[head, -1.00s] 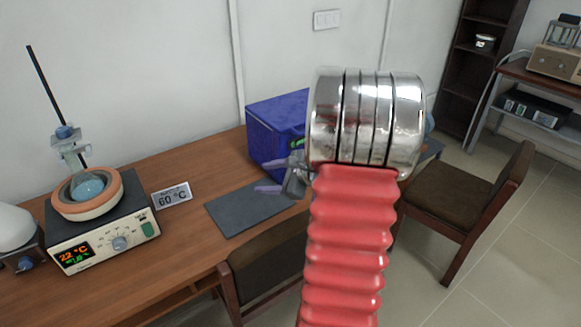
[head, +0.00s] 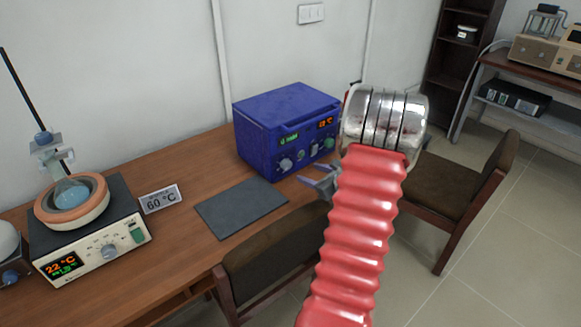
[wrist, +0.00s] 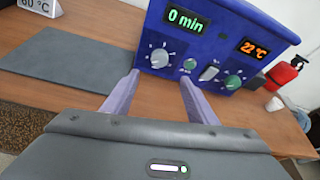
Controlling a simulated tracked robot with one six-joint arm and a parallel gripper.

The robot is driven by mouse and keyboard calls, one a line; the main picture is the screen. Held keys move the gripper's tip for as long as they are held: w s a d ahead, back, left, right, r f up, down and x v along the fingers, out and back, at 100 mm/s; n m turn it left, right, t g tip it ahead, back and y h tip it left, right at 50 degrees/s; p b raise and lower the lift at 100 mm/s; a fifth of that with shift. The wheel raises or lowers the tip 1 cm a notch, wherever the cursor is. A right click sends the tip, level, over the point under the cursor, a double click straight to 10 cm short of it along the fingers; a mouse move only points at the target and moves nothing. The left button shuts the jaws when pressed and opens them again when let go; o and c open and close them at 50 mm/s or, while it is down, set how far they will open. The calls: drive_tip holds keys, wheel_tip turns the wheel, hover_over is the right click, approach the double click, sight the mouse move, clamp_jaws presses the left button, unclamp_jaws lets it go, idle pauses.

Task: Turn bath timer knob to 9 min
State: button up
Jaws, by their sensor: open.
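The blue bath (head: 283,130) stands on the wooden table against the wall. In the wrist view its front panel (wrist: 205,62) shows a green "0 min" display (wrist: 186,20) at left and an orange "22 °C" display (wrist: 253,49) at right.
A dark grey mat (head: 241,207) lies left of the bath. A "60 °C" sign (head: 161,199) and a heater with a flask (head: 92,232) stand further left. A chair (head: 273,255) is at the table's front.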

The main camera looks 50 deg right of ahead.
sight(289, 165)
drive_tip(key=x, duration=1.3)
drive_tip(key=shift+w+f, duration=0.15)
drive_tip(key=shift+w, duration=0.1)
drive_tip(key=shift+c, duration=0.7)
drive_tip(key=c, duration=0.9)
drive_tip(key=shift+s+d, duration=0.2)
drive_tip(key=shift+d, duration=0.1)
drive_tip(key=shift+c, duration=0.2)
drive_tip(key=shift+w+a, duration=0.1)
drive_tip(key=shift+a, duration=0.1)
